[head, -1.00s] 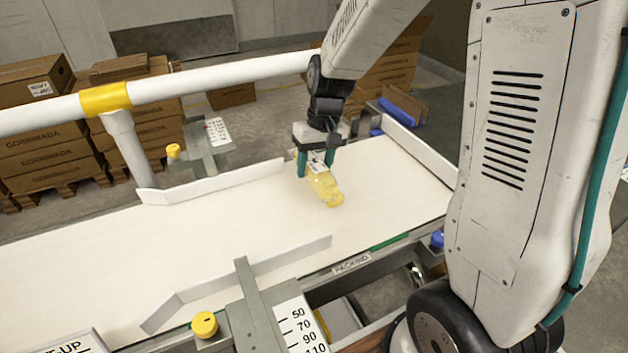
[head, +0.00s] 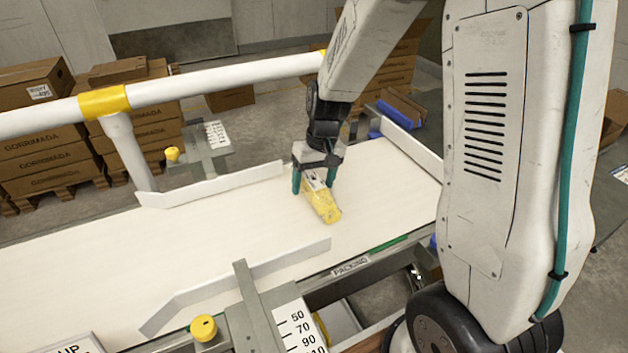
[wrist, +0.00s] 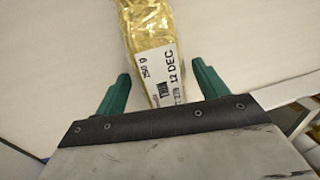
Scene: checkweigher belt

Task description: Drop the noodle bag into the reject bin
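The noodle bag (head: 322,205) is a yellow, shiny packet lying on the white belt. In the wrist view the bag (wrist: 150,25) has a white printed label at its near end. My gripper (head: 314,186) is low over the belt, with its teal fingers on either side of the label end. In the wrist view my gripper (wrist: 160,70) stands open around the bag, with a clear gap on the right side and a narrow one on the left. I cannot make out for certain which thing is the reject bin.
The belt (head: 110,250) has a far guide rail (head: 215,184) and a near one (head: 240,277). A white pipe rail (head: 220,75) runs behind it. Blue items (head: 402,115) stand past the belt's far edge. Stacked cartons (head: 45,150) are behind. The belt's left part is clear.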

